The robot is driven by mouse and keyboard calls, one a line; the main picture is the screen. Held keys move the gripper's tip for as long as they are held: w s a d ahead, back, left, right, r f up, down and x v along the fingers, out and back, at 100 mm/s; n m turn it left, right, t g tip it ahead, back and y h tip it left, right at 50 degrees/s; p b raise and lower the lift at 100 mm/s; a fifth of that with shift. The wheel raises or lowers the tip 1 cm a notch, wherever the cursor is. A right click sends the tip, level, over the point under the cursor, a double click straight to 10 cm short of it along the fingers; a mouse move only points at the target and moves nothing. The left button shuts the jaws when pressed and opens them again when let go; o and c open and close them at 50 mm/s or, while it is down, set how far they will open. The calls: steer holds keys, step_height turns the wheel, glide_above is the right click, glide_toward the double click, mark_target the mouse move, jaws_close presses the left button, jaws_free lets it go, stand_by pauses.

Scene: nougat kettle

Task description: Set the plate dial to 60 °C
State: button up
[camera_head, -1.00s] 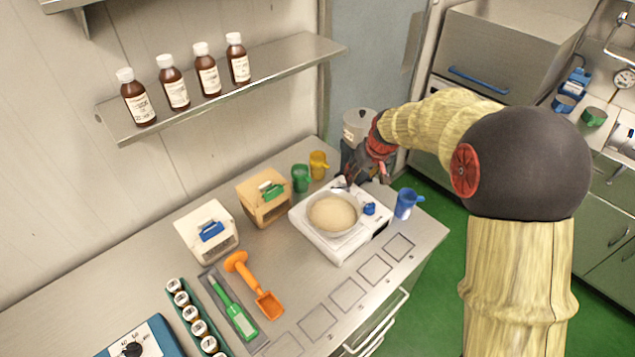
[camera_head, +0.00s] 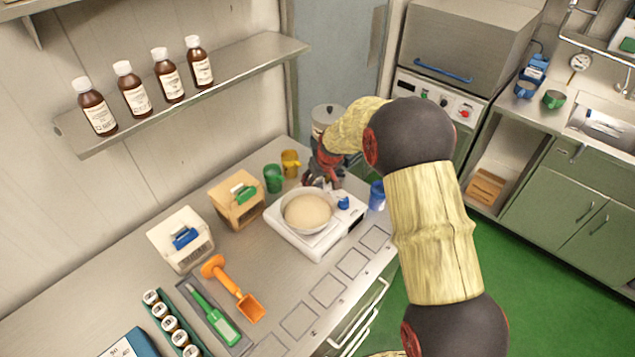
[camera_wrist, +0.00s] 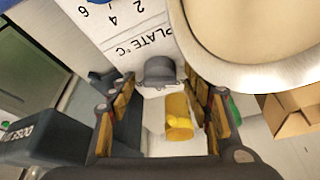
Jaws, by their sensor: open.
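The white hot plate (camera_head: 322,245) stands on the bench with a bowl (camera_head: 307,211) of cream-coloured mass on it. A blue knob (camera_head: 343,202) is on its right side. In the wrist view a grey dial (camera_wrist: 160,71) sits beside the lettering "PLATE °C" on the white panel (camera_wrist: 135,30); its pointer setting is not readable. My gripper (camera_wrist: 167,92) is open, its two fingers on either side of the dial's line, apart from it as far as I can see. In the head view my gripper (camera_head: 325,182) is at the plate's back edge and hides the dial.
A yellow mug (camera_head: 291,163) and a green mug (camera_head: 272,178) stand left of my gripper. A blue mug (camera_head: 377,195) stands right of the plate. The bowl's rim (camera_wrist: 205,55) is close to my right finger in the wrist view. Marked squares (camera_head: 328,289) on the bench front are empty.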

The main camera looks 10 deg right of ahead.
steer(key=c, duration=0.3)
steer(key=c, duration=0.8)
steer(key=shift+c, duration=0.3)
